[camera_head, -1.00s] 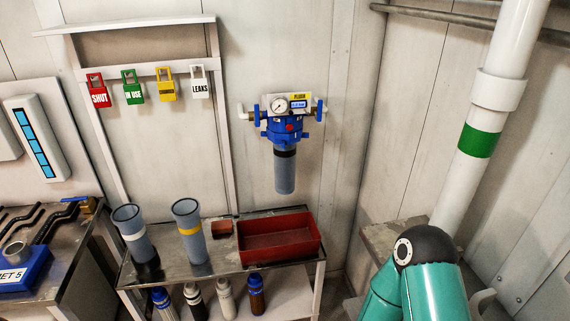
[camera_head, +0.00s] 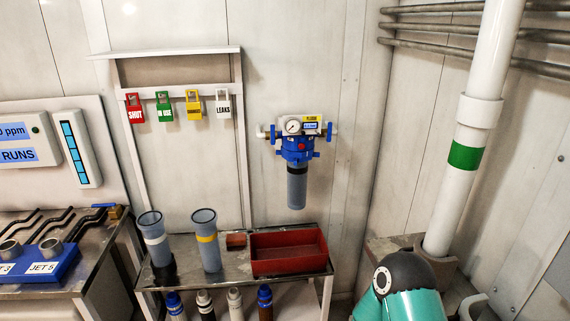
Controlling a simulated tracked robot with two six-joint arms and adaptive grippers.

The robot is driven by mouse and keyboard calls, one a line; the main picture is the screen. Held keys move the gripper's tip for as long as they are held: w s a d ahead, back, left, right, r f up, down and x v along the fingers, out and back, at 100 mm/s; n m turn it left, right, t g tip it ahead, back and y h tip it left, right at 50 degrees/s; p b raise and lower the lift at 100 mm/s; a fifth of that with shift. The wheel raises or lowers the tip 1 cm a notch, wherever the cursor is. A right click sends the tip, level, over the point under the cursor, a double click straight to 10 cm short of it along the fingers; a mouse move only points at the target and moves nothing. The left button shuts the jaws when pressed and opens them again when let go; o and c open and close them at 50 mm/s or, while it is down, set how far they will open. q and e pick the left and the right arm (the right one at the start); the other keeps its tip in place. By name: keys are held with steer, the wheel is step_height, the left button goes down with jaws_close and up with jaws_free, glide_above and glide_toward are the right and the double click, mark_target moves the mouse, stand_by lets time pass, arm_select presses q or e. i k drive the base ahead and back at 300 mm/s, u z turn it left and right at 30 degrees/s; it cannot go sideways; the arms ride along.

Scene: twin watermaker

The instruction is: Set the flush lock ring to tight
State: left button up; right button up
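The flush filter unit (camera_head: 297,150) is mounted on the back wall, right of the hanging tags. It has a blue head with a round gauge (camera_head: 293,126), a yellow label and blue valve handles at both sides. A dark ring (camera_head: 297,168) sits between the blue head and the grey bowl (camera_head: 297,192); I cannot read its setting. The bowl hangs upright. Neither of my grippers shows. Only a teal link of my own arm with a dark joint is in view at the lower right, well apart from the filter.
A metal bench (camera_head: 230,266) below holds two grey cups (camera_head: 155,238) (camera_head: 206,240), a small brown block (camera_head: 236,241) and a red tray (camera_head: 288,254). Several bottles stand on its lower shelf. A white pipe (camera_head: 478,120) with a green band rises at right. The wall around the filter is clear.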

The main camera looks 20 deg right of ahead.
mark_target(296, 157)
steer(key=u, duration=0.1)
steer(key=i, duration=1)
steer(key=z, duration=0.1)
